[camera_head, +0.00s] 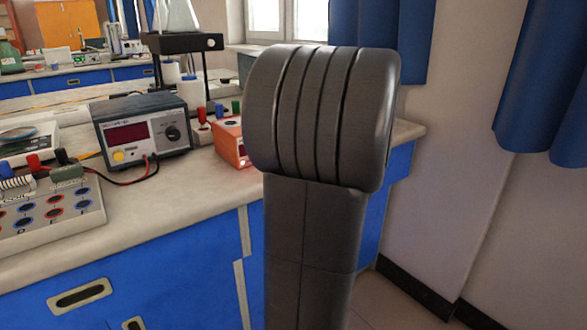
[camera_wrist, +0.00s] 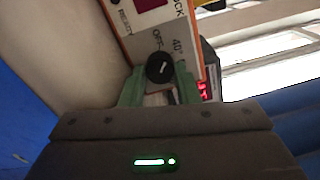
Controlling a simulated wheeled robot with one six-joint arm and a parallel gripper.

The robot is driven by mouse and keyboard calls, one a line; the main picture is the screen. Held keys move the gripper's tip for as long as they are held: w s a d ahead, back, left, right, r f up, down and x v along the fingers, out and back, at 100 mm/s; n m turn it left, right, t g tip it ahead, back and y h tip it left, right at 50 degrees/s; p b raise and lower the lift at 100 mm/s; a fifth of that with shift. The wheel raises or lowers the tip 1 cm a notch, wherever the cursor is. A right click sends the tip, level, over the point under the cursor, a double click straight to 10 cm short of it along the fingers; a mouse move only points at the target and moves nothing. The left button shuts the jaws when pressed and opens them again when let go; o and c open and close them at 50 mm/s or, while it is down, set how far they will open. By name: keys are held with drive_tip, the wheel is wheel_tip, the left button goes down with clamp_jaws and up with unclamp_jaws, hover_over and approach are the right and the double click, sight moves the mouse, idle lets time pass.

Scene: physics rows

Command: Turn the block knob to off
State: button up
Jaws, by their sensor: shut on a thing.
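The block knob (camera_wrist: 158,68) is a round black knob with a short white mark, on the grey face of an orange-edged device (camera_wrist: 141,47). Printed words around it read OFF, 40° and READY, with part of a word ending in "OCK". The white mark is slanted; I cannot tell exactly which label it meets. My gripper (camera_wrist: 159,84) has its green fingers at either side of the knob, shut on it. In the head view the orange device (camera_head: 231,141) is partly hidden behind my arm, and the gripper and knob are hidden.
A power supply (camera_head: 143,130) with a dark red display stands left of the orange device. A terminal board (camera_head: 45,217) with coloured sockets is nearer on the bench (camera_head: 185,207). Blue cabinets are below, and a wall is at the right.

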drive_tip(key=n+b, duration=0.2)
drive_tip(key=shift+f+n+b, duration=0.25)
drive_tip(key=shift+n+b, duration=0.05)
drive_tip(key=shift+b, duration=0.05)
drive_tip(key=shift+r+n+b, duration=0.15)
drive_tip(key=shift+n+b, duration=0.5)
drive_tip(key=shift+n, duration=0.45)
drive_tip(key=o, duration=1)
drive_tip(key=shift+c, duration=0.2)
